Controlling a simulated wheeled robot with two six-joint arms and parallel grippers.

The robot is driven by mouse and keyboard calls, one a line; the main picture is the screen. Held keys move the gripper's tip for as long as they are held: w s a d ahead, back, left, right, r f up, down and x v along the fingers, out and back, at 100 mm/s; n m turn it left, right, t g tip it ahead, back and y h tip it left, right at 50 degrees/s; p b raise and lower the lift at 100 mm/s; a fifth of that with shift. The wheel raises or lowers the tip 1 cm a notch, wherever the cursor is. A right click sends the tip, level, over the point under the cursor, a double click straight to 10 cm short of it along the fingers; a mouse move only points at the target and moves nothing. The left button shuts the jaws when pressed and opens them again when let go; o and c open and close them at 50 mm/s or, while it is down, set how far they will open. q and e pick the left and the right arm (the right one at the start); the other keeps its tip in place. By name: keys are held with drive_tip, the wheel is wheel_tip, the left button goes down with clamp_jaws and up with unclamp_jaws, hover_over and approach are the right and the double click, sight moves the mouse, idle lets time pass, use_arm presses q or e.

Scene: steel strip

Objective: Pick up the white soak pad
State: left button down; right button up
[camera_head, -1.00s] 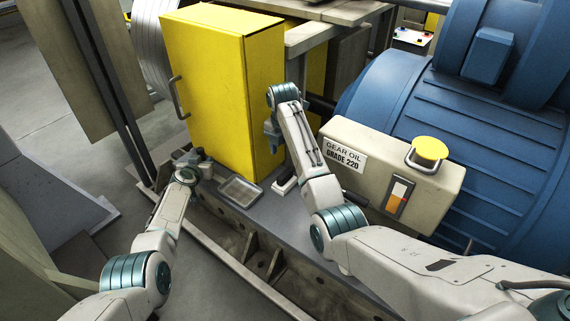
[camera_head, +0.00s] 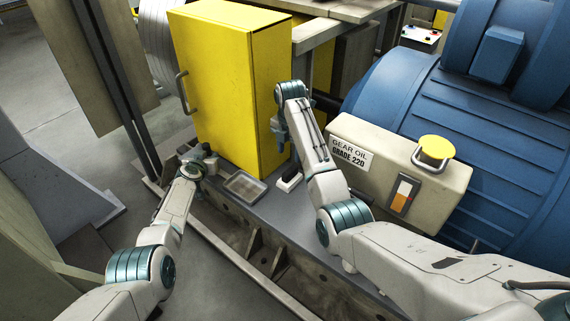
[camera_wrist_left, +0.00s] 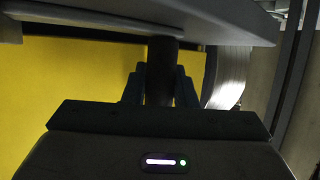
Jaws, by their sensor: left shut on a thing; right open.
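A small white block (camera_head: 289,183), which looks like the white soak pad, lies on the grey steel ledge beside a shallow metal tray (camera_head: 246,187). My right gripper (camera_head: 282,140) is open and points down above the white block, apart from it, next to the yellow cabinet. Its fingers are small and partly hidden by the wrist. My left gripper (camera_head: 205,158) is at the left end of the ledge, by the cabinet's lower corner. In the left wrist view its fingers (camera_wrist_left: 160,85) are shut on a dark upright cylinder (camera_wrist_left: 162,60). The pad does not show in that view.
A beige gear oil tank (camera_head: 400,170) with a yellow cap stands to the right, before a large blue ribbed housing (camera_head: 470,130). The ledge is narrow between them.

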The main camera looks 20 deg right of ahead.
sight(290, 170)
wheel_tip(290, 170, down, 9)
drive_tip(key=shift+d+r, duration=0.1)
clamp_jaws()
wheel_tip(290, 170, up, 10)
drive_tip(key=shift+s, duration=0.1)
idle(0.9)
